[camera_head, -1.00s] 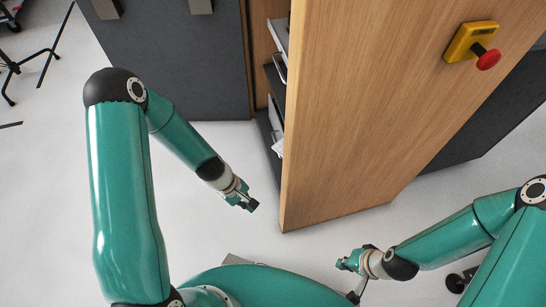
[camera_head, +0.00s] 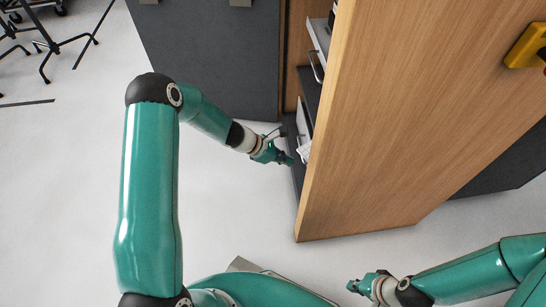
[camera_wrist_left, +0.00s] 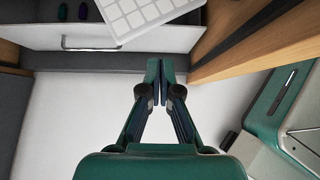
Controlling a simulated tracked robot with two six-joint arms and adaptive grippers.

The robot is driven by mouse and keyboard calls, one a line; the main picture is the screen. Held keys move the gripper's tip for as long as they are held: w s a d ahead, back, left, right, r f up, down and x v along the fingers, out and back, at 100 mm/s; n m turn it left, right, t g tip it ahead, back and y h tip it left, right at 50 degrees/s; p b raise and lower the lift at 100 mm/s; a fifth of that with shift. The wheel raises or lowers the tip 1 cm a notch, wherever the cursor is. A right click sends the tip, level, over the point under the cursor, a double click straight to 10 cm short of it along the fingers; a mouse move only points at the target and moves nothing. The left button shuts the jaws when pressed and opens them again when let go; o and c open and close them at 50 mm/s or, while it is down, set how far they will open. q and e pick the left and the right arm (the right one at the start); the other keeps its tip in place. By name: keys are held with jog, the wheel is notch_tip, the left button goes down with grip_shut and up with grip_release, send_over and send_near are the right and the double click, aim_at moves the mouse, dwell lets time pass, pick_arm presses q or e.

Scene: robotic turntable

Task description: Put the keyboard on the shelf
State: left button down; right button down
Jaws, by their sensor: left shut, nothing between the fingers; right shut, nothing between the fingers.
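A white keyboard (camera_wrist_left: 140,12) with square keys shows at the top of the left wrist view, cut off by the frame. It overlaps the front edge of an open drawer (camera_wrist_left: 35,35); whether it rests on it is unclear. In the head view a small white part, probably the keyboard (camera_head: 304,151), shows beside the cabinet panel. My left gripper (camera_head: 289,160) is at the cabinet opening; its fingertips (camera_wrist_left: 161,68) are together and empty, just below the keyboard in the wrist view. My right gripper (camera_head: 352,286) is shut and empty, low in the head view. A dark shelf (camera_head: 310,92) is partly hidden by the panel.
The tall wooden side panel (camera_head: 400,130) stands right of my left gripper and hides most of the cabinet interior. A yellow box (camera_head: 525,45) is mounted on it. Small dark objects (camera_wrist_left: 63,12) lie in the drawer.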

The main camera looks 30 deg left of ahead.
aim_at(306, 160)
pick_arm(q)
jog(key=w+d, duration=0.2)
jog(key=d, duration=0.1)
jog(key=shift+w+d, duration=0.1)
jog(key=shift+d, duration=0.05)
jog(key=w+d, duration=0.1)
jog(key=d, duration=0.1)
jog(key=w+d, duration=0.1)
jog(key=d, duration=0.1)
jog(key=shift+w, duration=0.3)
jog(key=shift+a, duration=0.1)
jog(key=shift+s+a, duration=0.2)
jog(key=shift+a, duration=0.15)
jog(key=shift+s+a, duration=0.4)
jog(key=shift+a, duration=0.2)
jog(key=shift+s+a, duration=0.35)
jog(key=shift+a, duration=0.2)
jog(key=p+v, duration=0.3)
jog(key=v, duration=0.7)
jog(key=shift+s, duration=0.2)
